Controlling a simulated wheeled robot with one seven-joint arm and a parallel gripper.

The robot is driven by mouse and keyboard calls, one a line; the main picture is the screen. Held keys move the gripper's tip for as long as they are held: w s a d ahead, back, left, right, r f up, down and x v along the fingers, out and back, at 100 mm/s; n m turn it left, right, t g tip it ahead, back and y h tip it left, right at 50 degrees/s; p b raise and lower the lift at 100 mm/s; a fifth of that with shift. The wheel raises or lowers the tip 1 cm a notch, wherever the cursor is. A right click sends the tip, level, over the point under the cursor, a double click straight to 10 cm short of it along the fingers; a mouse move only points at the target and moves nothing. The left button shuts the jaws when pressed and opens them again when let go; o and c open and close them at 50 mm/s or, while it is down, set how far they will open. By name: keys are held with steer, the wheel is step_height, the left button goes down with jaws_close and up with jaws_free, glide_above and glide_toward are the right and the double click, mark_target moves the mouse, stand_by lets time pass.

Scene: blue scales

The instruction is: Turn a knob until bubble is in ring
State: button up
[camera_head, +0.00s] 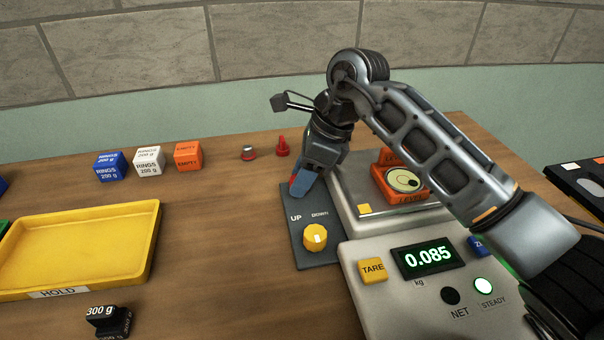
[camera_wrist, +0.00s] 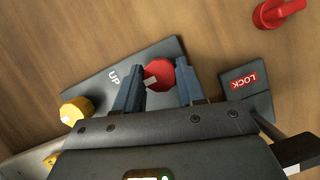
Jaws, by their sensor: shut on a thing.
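My gripper (camera_head: 298,190) points down at the far end of a dark control panel (camera_head: 304,258) marked UP and DOWN. In the wrist view its two fingers (camera_wrist: 158,90) are shut on a red knob (camera_wrist: 161,73) with a pale mark, one finger on each side. In the head view the fingers mostly hide this knob. A yellow knob (camera_head: 315,237) with a white mark stands on the near part of the panel, free of the gripper. An orange level (camera_head: 385,178) with a round pale vial (camera_head: 404,180) sits on the scale plate. The bubble's place against the ring is too small to judge.
The scale (camera_head: 380,300) reads 0.085 kg, with a lit STEADY lamp (camera_head: 483,286). A LOCK plate (camera_wrist: 243,84) and a loose red piece (camera_wrist: 279,12) lie near the gripper. A yellow tray (camera_head: 150,215) and cubes stand left. Wood between tray and panel is clear.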

steer(key=c, duration=0.3)
steer(key=shift+c, duration=0.2)
steer(key=m+t, duration=0.1)
steer(key=m, duration=0.1)
steer(key=m+p, duration=0.1)
steer(key=m, duration=0.1)
steer(key=shift+s+r+m+t+h, duration=0.1)
steer(key=shift+m+t+h, duration=0.2)
steer(key=shift+t, duration=0.1)
steer(key=m+t+h+p, duration=0.1)
steer(key=m, duration=0.4)
steer(key=shift+s, duration=0.1)
steer(key=shift+t, duration=0.3)
steer(key=o, duration=1.1)
steer(key=shift+a, duration=0.1)
steer(key=shift+c, duration=0.2)
